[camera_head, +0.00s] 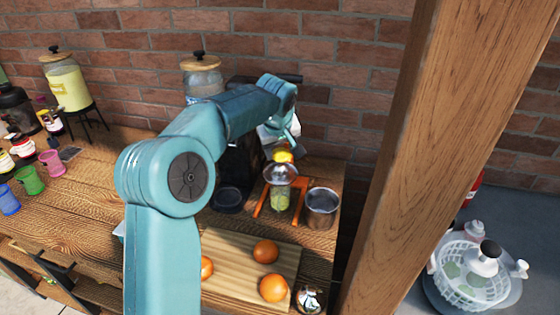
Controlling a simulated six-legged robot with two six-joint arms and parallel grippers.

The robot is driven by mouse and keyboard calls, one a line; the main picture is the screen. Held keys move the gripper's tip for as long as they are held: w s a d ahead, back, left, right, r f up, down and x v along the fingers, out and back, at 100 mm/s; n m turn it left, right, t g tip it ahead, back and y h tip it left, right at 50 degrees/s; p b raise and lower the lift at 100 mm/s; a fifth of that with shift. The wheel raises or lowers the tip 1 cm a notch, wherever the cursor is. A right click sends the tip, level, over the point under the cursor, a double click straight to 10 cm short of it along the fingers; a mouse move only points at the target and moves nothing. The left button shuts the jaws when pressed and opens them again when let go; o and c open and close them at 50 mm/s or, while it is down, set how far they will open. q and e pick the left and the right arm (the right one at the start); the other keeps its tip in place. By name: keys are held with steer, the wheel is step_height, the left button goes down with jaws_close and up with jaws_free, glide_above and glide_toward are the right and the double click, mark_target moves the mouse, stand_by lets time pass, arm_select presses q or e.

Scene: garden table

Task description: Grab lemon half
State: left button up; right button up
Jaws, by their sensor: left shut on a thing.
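My left gripper (285,145) reaches over the back right part of the wooden table (90,185). It is shut on the yellow lemon half (283,157), of which only a small part shows below the fingers. The lemon half is just above a grey metal strainer or squeezer dish (280,173); I cannot tell whether they touch. The dish sits over a glass with something green in it (280,198), between orange supports (262,200). My right gripper is not in view.
A metal cup (321,206) stands just right of the glass. A cutting board (235,249) with several oranges (265,251) lies in front. A thick wooden post (445,120) rises at the right. Coloured mugs (28,180) and a drink dispenser (67,85) are at the left.

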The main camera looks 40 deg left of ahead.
mark_target(280, 148)
arm_select(q)
step_height(280, 148, up, 15)
steer(key=p, duration=0.3)
steer(key=shift+f, duration=0.15)
